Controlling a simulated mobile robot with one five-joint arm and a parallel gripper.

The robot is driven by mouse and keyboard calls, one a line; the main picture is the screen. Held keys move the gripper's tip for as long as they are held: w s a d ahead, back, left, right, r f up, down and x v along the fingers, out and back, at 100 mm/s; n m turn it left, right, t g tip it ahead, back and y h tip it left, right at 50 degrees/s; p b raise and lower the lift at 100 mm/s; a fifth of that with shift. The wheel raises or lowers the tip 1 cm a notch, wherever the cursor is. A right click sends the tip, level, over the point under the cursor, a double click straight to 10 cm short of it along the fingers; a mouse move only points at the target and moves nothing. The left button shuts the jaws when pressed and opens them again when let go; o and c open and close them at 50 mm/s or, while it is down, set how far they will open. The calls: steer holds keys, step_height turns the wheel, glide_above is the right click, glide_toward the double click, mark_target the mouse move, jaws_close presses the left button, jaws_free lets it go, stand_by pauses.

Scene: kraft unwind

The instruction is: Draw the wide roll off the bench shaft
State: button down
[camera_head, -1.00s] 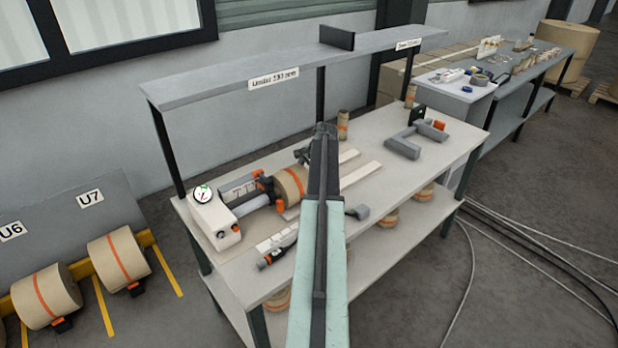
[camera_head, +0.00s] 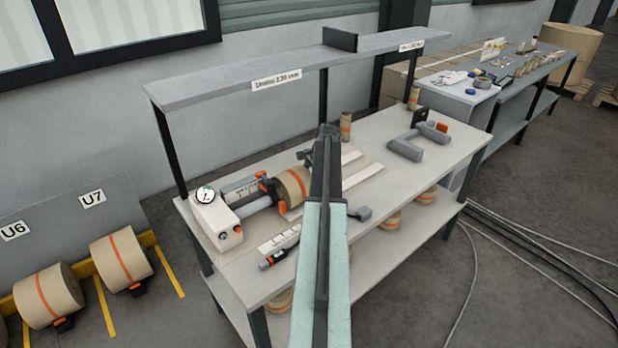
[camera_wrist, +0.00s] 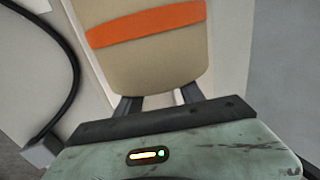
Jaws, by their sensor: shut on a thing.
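The wide roll (camera_head: 293,188) is brown kraft with an orange band. In the head view it sits at the right end of the bench shaft (camera_head: 257,206), beside a black and orange collar (camera_head: 267,187). In the wrist view the roll (camera_wrist: 150,65) fills the upper middle. My gripper (camera_wrist: 158,101) is shut on the roll, its two dark fingers at the roll's lower edge. In the head view my arm hides the gripper and part of the bench behind it. I cannot tell how much of the shaft is inside the roll.
The shaft's white gauge housing (camera_head: 216,222) stands at the bench's left end. A shelf (camera_head: 300,66) on posts runs above. A grey U-shaped cradle (camera_head: 408,150) lies on the right of the bench (camera_head: 372,192). More rolls (camera_head: 120,258) rest at floor left. Cables cross the floor right.

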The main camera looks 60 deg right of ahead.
steer(key=shift+s+d, duration=0.55)
steer(key=shift+d, duration=1.05)
steer(key=shift+s+d, duration=0.55)
steer(key=shift+d, duration=1.05)
steer(key=shift+s+d, duration=0.55)
steer(key=shift+d, duration=1.05)
steer(key=c, duration=0.6)
jaws_free()
steer(key=shift+c, duration=0.2)
steer(key=p+v, duration=0.7)
steer(key=shift+r, duration=0.4)
steer(key=shift+s+a, duration=0.1)
